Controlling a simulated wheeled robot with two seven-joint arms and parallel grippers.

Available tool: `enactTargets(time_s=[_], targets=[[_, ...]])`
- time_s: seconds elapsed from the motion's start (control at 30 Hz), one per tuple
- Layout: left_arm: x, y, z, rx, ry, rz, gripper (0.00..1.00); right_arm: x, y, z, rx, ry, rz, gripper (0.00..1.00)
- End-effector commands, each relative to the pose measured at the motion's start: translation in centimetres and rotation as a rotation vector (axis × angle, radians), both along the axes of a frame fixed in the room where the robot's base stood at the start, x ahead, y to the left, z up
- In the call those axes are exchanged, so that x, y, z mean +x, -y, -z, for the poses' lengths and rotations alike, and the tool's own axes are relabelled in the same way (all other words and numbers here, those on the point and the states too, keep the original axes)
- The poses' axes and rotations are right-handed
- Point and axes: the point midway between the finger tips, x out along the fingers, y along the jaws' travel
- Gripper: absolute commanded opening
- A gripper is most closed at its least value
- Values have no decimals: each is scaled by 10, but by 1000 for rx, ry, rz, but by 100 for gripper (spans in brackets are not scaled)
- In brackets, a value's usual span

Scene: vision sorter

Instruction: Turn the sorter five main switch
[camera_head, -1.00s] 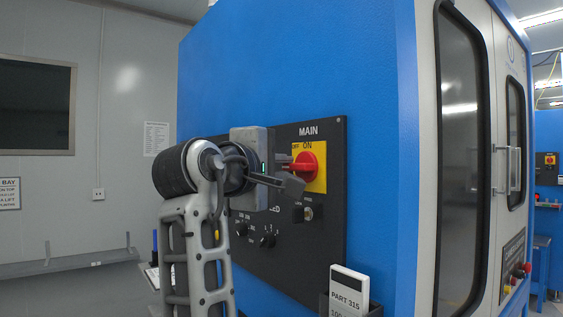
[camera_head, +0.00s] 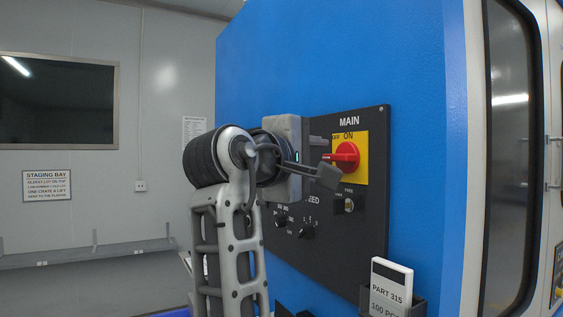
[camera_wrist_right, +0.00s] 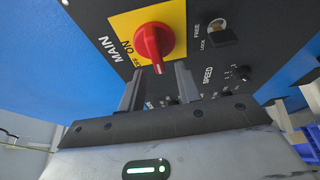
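The main switch is a red rotary knob (camera_head: 346,157) on a yellow plate (camera_head: 361,142) under the word MAIN, with OFF and ON marks. Its handle points left in the head view, on the OFF side. In the right wrist view the knob (camera_wrist_right: 153,42) is just beyond the fingers, its handle pointing down toward the gripper. My right gripper (camera_head: 323,158) is just left of the knob. In the right wrist view my right gripper (camera_wrist_right: 159,72) is open, a finger on either side of the handle's tip. I cannot tell whether they touch. My left gripper is out of view.
The dark panel (camera_head: 376,215) also carries a key lock (camera_head: 348,204) below the switch and speed dials (camera_head: 307,232). A holder with a PART 315 card (camera_head: 390,285) sticks out below. The blue cabinet wall (camera_head: 420,80) surrounds the panel.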

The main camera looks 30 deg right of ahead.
Motion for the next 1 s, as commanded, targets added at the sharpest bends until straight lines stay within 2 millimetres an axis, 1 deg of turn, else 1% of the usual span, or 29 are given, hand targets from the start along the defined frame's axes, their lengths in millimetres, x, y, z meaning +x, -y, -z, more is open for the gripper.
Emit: enactTargets(time_s=[0.03,0.13,0.3,0.4,0.5,0.6,0.7,1.0], targets=[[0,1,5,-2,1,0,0,-5,-10,2,-1,3,-5,34],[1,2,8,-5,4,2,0,-15,-31,2,-2,3,-3,34],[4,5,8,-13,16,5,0,-35,-68,1,-4,5,-1,34],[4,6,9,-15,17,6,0,-45,-88,0,-3,4,0,34],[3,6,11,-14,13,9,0,-53,-104,0,-2,2,1,34],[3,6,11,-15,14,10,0,-59,-115,0,-1,2,0,34],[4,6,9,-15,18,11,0,-62,-122,-1,0,0,0,34],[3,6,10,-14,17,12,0,-64,-125,-1,0,-1,0,34]])
